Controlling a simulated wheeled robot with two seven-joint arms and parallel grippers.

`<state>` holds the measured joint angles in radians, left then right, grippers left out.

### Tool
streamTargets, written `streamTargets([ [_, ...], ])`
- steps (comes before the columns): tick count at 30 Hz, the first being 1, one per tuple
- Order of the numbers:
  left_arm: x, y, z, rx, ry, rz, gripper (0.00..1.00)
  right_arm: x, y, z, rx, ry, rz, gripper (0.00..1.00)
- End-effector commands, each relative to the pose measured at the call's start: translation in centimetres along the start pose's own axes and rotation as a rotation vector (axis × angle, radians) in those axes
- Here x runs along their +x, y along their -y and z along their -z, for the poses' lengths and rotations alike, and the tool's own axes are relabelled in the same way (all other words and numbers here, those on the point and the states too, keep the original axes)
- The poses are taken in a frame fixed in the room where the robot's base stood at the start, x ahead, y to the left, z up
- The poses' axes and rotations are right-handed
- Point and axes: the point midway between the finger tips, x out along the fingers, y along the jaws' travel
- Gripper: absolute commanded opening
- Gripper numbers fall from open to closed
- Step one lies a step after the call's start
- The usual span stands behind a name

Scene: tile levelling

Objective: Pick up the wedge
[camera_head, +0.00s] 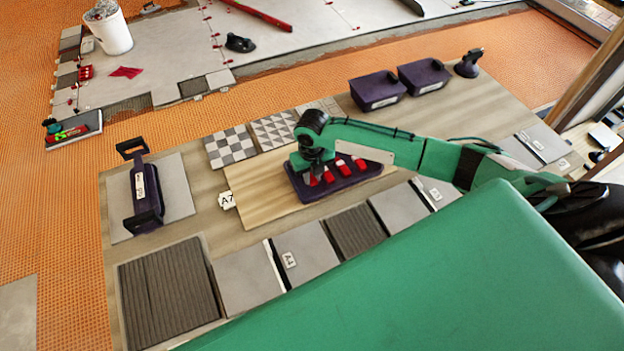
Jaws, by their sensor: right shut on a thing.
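Several red wedges stand in a row in a dark purple tray (345,184) on a light wooden board in the middle of the table. One red wedge (313,180) is at the left end of the row, right under my right gripper (308,174). My right gripper points down over the tray's left part and is shut on this wedge. The fingertips are small and partly hidden by the wrist. The other wedges (341,168) sit to its right, partly behind my forearm. I cannot tell whether the held wedge is clear of the tray floor. My left gripper is not in view.
Two purple bins (378,91) and a suction cup (468,65) stand at the back right. A purple tile carrier (144,195) stands at the left. Grey tiles (249,278) line the front edge, and patterned tiles (230,146) lie behind the board. An A7 tag (227,201) stands left of the tray.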

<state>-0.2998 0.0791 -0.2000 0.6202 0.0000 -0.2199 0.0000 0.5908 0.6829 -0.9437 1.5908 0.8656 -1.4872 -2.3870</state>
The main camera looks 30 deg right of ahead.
Motion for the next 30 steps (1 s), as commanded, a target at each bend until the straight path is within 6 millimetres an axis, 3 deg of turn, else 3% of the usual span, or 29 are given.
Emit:
streamTargets([
  [15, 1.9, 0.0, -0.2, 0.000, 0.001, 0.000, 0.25, -13.0, 0.0, -0.2, 0.000, 0.006, -0.001, 0.00],
  [21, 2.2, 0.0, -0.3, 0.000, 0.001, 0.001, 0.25, -15.9, 0.0, -0.1, 0.001, 0.003, -0.001, 0.00],
  [30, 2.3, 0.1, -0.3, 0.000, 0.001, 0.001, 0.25, -17.2, 0.0, -0.1, 0.001, 0.001, -0.001, 0.00],
])
